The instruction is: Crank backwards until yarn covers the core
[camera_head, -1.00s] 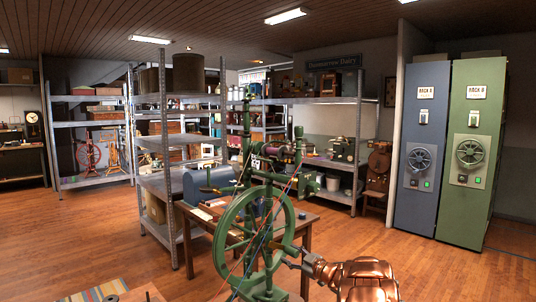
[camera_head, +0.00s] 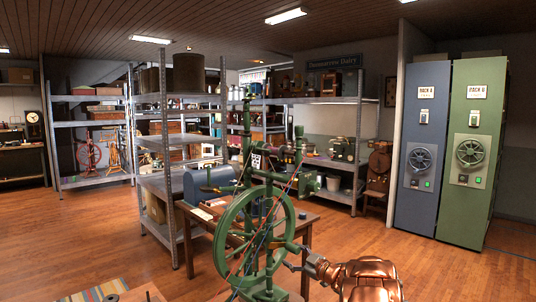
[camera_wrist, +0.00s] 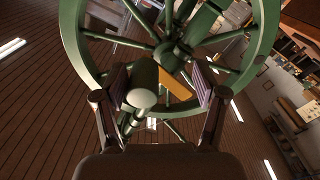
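A green spinning wheel (camera_head: 222,240) stands in front of me, with red and blue cords crossing it. Its bobbin assembly (camera_head: 272,158) sits above the wheel; a black-and-white patterned face shows at its left, and the yarn cover is too small to judge. In the wrist view the wheel rim (camera_wrist: 72,45) and spokes fill the upper part. A green crank handle (camera_wrist: 142,97) points towards me between the fingers of my gripper (camera_wrist: 160,88). The left pad is close to the handle; a clear gap shows at the right pad. In the head view my gripper (camera_head: 292,256) is at the wheel's right side.
A wooden table (camera_head: 304,222) with a blue box (camera_head: 207,181) stands just behind the wheel. Metal shelves (camera_head: 170,235) stand behind it. Blue (camera_head: 420,190) and green (camera_head: 470,205) racks stand at the right. The wooden floor at right front is clear.

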